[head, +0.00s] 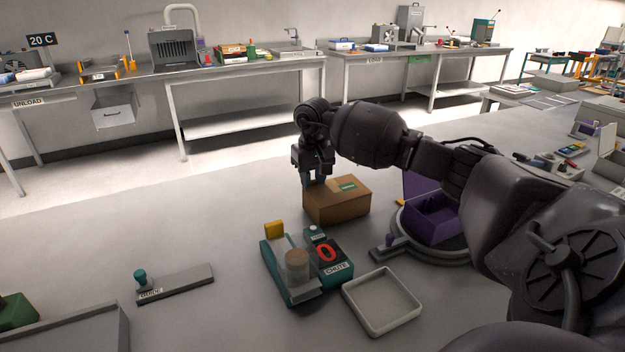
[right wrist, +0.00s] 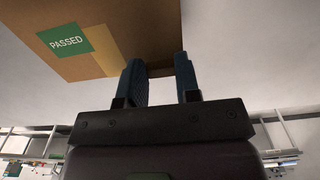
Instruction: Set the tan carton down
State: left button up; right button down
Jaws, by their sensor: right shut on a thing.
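The tan carton (head: 337,205) is near the middle of the head view, with a green label on its top. My right gripper (head: 314,181) comes down on the carton's left end and is shut on it. In the right wrist view the carton (right wrist: 112,22) shows its green "PASSED" label, and an edge of it lies between the two fingers of the gripper (right wrist: 160,80). The carton is at or just above the grey table (head: 235,230); I cannot tell whether its base touches. My left gripper is not in view.
The teal chute unit (head: 338,272) stands just in front of the carton, with a shallow white tray (head: 382,302) beside it. A purple open box (head: 432,218) sits on a round grey base at the right. A guide bar (head: 180,284) lies at left. Table left of the carton is clear.

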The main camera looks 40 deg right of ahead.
jog(key=shift+f, duration=0.2)
jog(key=shift+f, duration=0.15)
jog(key=c, duration=0.8)
grip_release()
